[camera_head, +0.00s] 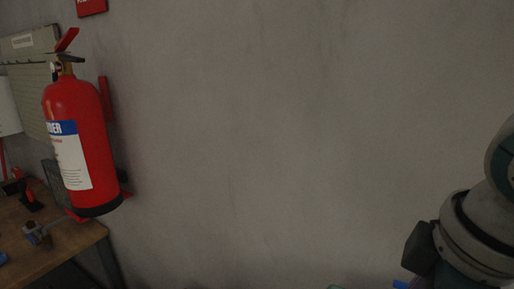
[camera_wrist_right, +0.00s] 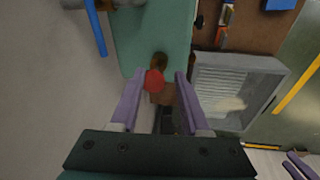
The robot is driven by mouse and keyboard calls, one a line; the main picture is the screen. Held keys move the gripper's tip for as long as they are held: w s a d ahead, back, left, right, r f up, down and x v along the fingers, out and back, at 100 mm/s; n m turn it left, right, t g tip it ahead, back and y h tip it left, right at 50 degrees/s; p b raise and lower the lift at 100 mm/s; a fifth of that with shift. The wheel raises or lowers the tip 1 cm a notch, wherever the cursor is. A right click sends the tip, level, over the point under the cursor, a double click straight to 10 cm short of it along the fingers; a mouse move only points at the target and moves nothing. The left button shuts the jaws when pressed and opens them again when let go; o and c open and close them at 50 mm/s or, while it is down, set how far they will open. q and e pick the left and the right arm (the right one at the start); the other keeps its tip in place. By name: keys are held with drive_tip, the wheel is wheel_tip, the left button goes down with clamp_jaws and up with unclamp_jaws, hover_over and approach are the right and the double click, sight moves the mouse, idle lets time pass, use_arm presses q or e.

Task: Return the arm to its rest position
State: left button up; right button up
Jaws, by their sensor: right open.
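My right arm (camera_head: 470,240) shows at the lower right edge of the head view, in front of the wall; its gripper is out of that picture. In the right wrist view my right gripper (camera_wrist_right: 160,75) has its two purple fingers apart. A red round object (camera_wrist_right: 154,81) and a brown piece (camera_wrist_right: 159,62) appear in line with the gap between the fingertips; I cannot tell their distance. Purple finger-like pieces (camera_wrist_right: 300,165) at the lower right corner may belong to my left gripper; they are cut off by the frame.
A red fire extinguisher (camera_head: 82,140) hangs on the grey wall (camera_head: 270,130), above a wooden bench (camera_head: 60,245). The right wrist view shows a teal surface (camera_wrist_right: 125,40), a blue bar (camera_wrist_right: 96,28) and a grey crate (camera_wrist_right: 270,70) with something pale inside.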

drive_tip(key=s+f+m+t, duration=0.1)
drive_tip(key=s+f+m, duration=0.1)
drive_tip(key=s+m, duration=0.95)
drive_tip(key=s+r+n+p, duration=0.1)
drive_tip(key=s+r+p, duration=0.1)
drive_tip(key=r+p, duration=0.7)
drive_tip(key=s+r+n+p, duration=0.2)
drive_tip(key=r+p, duration=0.8)
drive_tip(key=shift+d+r, duration=0.25)
drive_tip(key=shift+d, duration=0.15)
drive_tip(key=shift+w+f, duration=0.1)
